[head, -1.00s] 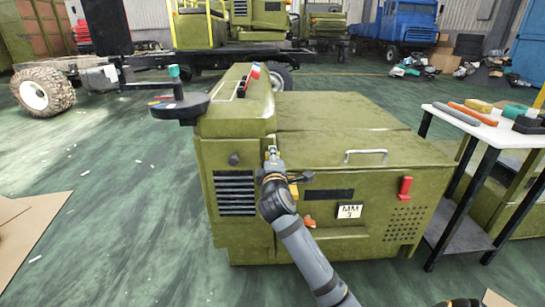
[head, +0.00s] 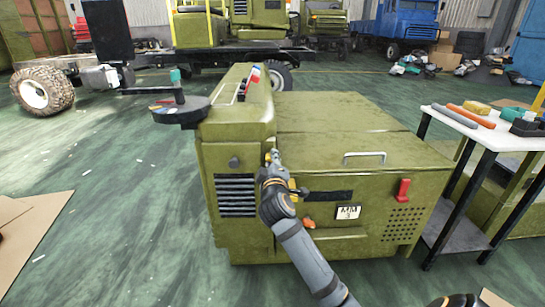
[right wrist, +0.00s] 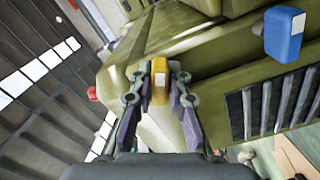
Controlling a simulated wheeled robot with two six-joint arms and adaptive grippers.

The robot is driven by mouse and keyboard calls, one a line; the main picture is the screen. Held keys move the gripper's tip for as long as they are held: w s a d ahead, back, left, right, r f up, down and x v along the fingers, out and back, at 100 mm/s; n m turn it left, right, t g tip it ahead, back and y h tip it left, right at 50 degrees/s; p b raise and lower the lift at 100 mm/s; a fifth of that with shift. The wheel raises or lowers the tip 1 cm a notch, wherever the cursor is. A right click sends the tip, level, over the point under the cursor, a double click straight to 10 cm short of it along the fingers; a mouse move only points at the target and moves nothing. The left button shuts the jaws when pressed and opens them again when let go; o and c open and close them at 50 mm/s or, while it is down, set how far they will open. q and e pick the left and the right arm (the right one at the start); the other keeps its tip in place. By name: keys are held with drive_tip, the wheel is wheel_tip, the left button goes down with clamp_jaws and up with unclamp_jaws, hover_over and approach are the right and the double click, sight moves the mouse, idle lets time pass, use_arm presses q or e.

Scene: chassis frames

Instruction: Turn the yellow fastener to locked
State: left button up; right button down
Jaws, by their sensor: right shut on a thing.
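The yellow fastener (right wrist: 160,84) sits on the olive-green machine cabinet (head: 318,240). In the right wrist view it stands between the two fingers of my right gripper (right wrist: 159,76), which are shut on it from both sides. In the head view my right gripper (head: 272,157) reaches up to the upper front of the cabinet, right of the vent grille, and mostly hides the fastener. I cannot read a lock mark on it. My left gripper is not in view.
A blue fastener (right wrist: 284,34) shows in the wrist view. A white-topped table (head: 492,136) with tools stands at the right. The floor at the left is mostly clear.

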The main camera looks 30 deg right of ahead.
drive_tip(key=m, duration=0.5)
drive_tip(key=shift+f+m, duration=0.1)
drive_tip(key=shift+m, duration=0.2)
drive_tip(key=m, duration=0.5)
drive_tip(key=shift+b, duration=0.4)
drive_tip(key=shift+m, duration=1)
drive_tip(key=c, duration=1.3)
unclamp_jaws()
